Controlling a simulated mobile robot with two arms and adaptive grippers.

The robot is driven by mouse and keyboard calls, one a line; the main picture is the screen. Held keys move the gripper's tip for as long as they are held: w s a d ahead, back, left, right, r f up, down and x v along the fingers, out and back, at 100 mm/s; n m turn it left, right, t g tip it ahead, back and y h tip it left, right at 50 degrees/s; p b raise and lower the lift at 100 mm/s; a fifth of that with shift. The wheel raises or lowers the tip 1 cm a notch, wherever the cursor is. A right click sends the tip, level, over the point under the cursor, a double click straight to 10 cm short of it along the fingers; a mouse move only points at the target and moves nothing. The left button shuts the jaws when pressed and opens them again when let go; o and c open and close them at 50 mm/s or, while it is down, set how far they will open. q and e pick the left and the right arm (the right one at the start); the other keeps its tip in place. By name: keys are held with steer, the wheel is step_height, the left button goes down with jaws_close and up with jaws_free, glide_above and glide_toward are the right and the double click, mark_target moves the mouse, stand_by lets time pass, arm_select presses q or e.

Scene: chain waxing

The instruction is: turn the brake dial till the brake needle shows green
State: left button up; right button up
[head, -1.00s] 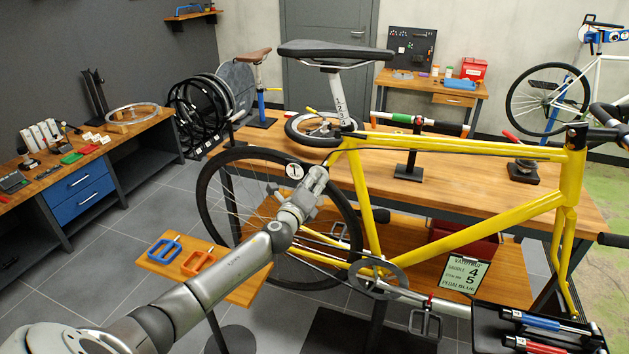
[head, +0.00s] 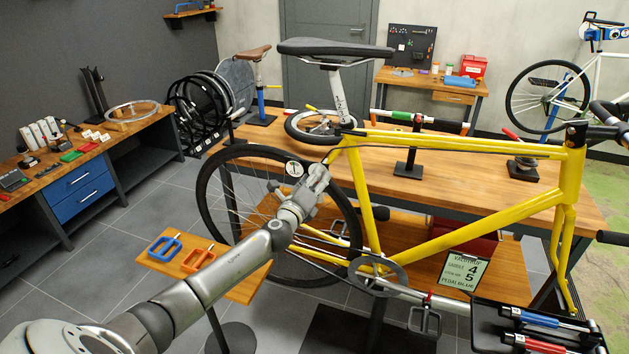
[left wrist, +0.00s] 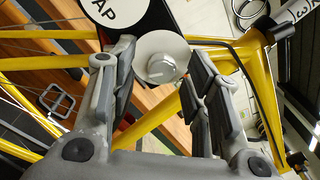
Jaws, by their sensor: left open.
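The brake dial is a pale round knob (left wrist: 162,58) between the fingers of my left gripper (left wrist: 160,75) in the left wrist view. The fingers are open, one on each side of the dial; I cannot tell if either touches it. A white disc gauge (left wrist: 113,8) lettered "AP" is cut off by the top edge there, and its needle does not show. In the head view my left gripper (head: 318,177) is beside the small white gauge (head: 294,168), behind the seat tube; the gauge's needle colour is too small to read. My right gripper is not in view.
The yellow bicycle frame (head: 450,145) stands close around the gripper, with its rear wheel (head: 207,200) behind. A dark tool tray (head: 482,318) is at lower right.

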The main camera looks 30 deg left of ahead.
arm_select(q)
steer(key=s+d, duration=0.2)
steer(key=s, duration=0.9)
steer(key=shift+s+d, duration=0.15)
steer(key=shift+s, duration=0.25)
steer(key=shift+f, duration=0.15)
